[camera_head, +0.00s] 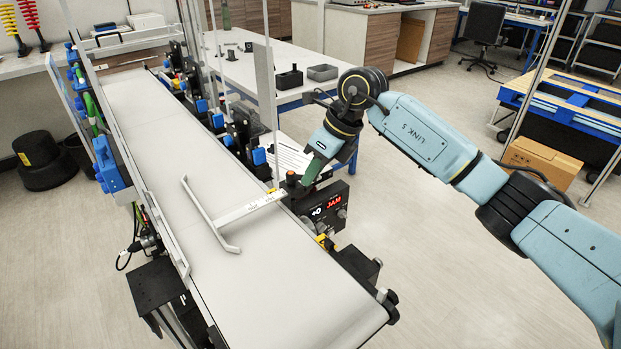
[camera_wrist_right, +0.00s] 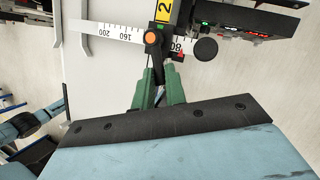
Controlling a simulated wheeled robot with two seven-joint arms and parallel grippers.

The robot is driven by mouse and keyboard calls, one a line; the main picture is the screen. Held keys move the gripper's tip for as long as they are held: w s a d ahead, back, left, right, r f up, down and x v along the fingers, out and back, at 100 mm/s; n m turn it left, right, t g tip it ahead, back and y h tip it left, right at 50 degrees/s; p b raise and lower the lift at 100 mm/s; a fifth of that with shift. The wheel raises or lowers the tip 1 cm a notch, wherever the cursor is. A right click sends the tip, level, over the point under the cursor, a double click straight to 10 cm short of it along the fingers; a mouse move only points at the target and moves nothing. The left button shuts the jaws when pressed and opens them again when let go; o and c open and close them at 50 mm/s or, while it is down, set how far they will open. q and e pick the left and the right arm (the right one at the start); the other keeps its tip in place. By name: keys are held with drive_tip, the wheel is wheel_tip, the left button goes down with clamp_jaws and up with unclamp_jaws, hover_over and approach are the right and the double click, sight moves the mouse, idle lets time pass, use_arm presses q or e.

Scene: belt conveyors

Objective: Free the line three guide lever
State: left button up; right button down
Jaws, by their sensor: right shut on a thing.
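The guide lever (camera_wrist_right: 155,58) is a dark handle with an orange pivot knob (camera_wrist_right: 150,38) in the right wrist view. My right gripper (camera_wrist_right: 158,88) has its green fingers shut on the lever's near end. In the head view, my right gripper (camera_head: 310,175) is at the belt's right edge, beside the knob (camera_head: 291,179), and hides most of the lever. The grey guide bar (camera_head: 213,222) lies over the belt, joined to a white numbered scale (camera_head: 252,209). The control box (camera_head: 327,208) shows "+0" and a red "JAM". My left gripper is out of view.
The white conveyor belt (camera_head: 160,140) runs from back left to front right and carries no parts in view. A yellow label (camera_wrist_right: 163,12), apparently reading "2", is beyond the knob. Thin uprights stand along the belt's right side. A bench (camera_head: 265,70) stands behind.

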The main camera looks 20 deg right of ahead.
drive_tip(key=shift+w+d+n+g+b, duration=0.25)
drive_tip(key=shift+w+n+g, duration=0.25)
drive_tip(key=shift+n, duration=0.65)
drive_tip(key=shift+w+d+n+g+b, duration=0.15)
drive_tip(key=shift+w+n+g+b, duration=0.3)
drive_tip(key=shift+n, duration=0.75)
drive_tip(key=shift+w+d+n+g+b, duration=0.25)
drive_tip(key=shift+w+n+g, duration=0.3)
drive_tip(key=shift+n, duration=0.6)
drive_tip(key=c, duration=1.4)
unclamp_jaws()
drive_tip(key=shift+r, duration=0.1)
drive_tip(key=shift+c, duration=0.2)
drive_tip(key=shift+a, duration=0.1)
